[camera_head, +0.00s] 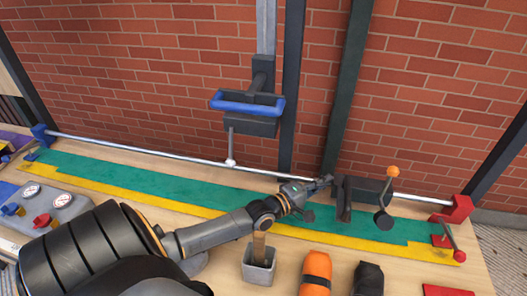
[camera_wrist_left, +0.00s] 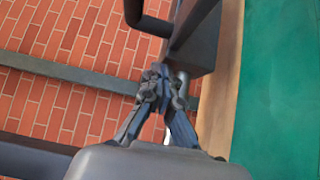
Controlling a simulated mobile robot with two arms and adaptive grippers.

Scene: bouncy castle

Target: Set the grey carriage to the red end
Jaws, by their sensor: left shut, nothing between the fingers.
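The grey carriage (camera_head: 364,190) sits on a silver rail (camera_head: 150,147) toward its right part, with an orange-knobbed lever and a dark round knob on it. The red end (camera_head: 460,209) is a block at the rail's right, with a stretch of bare rail between it and the carriage. My left gripper (camera_head: 329,181) is shut and empty at the carriage's left side; I cannot tell whether it touches. In the left wrist view, the closed fingertips (camera_wrist_left: 160,72) are beside the dark carriage body (camera_wrist_left: 197,42). My right gripper is out of view.
A blue end block (camera_head: 41,133) holds the rail's left end. A blue-handled fixture (camera_head: 247,105) hangs above the rail. A grey cup (camera_head: 259,266), an orange roll (camera_head: 316,272) and a gauge panel (camera_head: 48,208) are in front.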

